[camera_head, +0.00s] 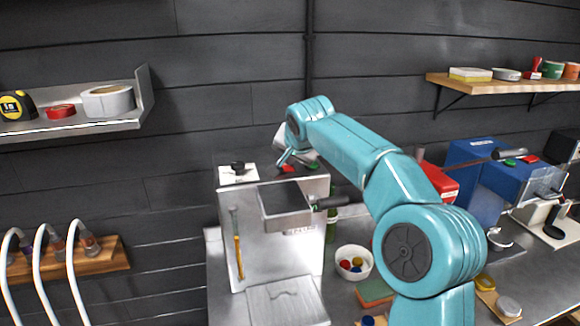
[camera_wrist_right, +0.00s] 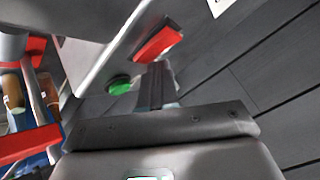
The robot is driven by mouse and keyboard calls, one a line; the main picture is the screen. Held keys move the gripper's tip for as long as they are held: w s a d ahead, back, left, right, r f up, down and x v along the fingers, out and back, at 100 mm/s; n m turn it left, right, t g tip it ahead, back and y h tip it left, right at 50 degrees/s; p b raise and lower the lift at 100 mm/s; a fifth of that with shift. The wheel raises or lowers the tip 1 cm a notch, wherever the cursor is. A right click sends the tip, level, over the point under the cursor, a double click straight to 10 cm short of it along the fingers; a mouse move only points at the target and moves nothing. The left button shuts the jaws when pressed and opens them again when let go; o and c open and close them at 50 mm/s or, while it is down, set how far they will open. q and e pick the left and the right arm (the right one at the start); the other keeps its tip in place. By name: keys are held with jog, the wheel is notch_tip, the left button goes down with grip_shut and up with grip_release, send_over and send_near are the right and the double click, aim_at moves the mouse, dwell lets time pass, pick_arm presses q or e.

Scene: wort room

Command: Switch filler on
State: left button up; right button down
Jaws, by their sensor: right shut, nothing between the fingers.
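A silver steel machine (camera_head: 262,255) stands on the bench, with a dark panel (camera_head: 285,199) and a black-handled lever on its front; its lettering is too blurred to read. On its top are a red button (camera_head: 288,169), a green button (camera_head: 313,166) and a black knob (camera_head: 238,166) on a white plate. My right gripper (camera_head: 284,160) is shut and empty, just above the top near the red button. In the right wrist view its fingers (camera_wrist_right: 158,85) point between the green button (camera_wrist_right: 118,86) and the red button (camera_wrist_right: 158,43); contact cannot be told. My left gripper is out of view.
A blue machine (camera_head: 475,165) with green and red buttons stands at the right, beside a red box (camera_head: 437,183). A white bowl (camera_head: 355,263) with colored balls and a sponge (camera_head: 374,292) are on the bench. Shelves (camera_head: 75,122) hang left and right (camera_head: 500,84).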

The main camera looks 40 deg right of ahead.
aim_at(289, 169)
jog(key=shift+r, duration=0.15)
jog(key=shift+r+p, duration=0.65)
jog(key=r+p, duration=0.2)
jog(key=r, duration=0.1)
jog(key=shift+a+p, duration=0.2)
jog(key=shift+p, duration=0.15)
jog(key=shift+r, duration=0.7)
jog(key=shift+w+a+r, duration=0.1)
jog(key=shift+w+r, duration=0.1)
jog(key=shift+r, duration=0.05)
jog(key=shift+s, duration=0.15)
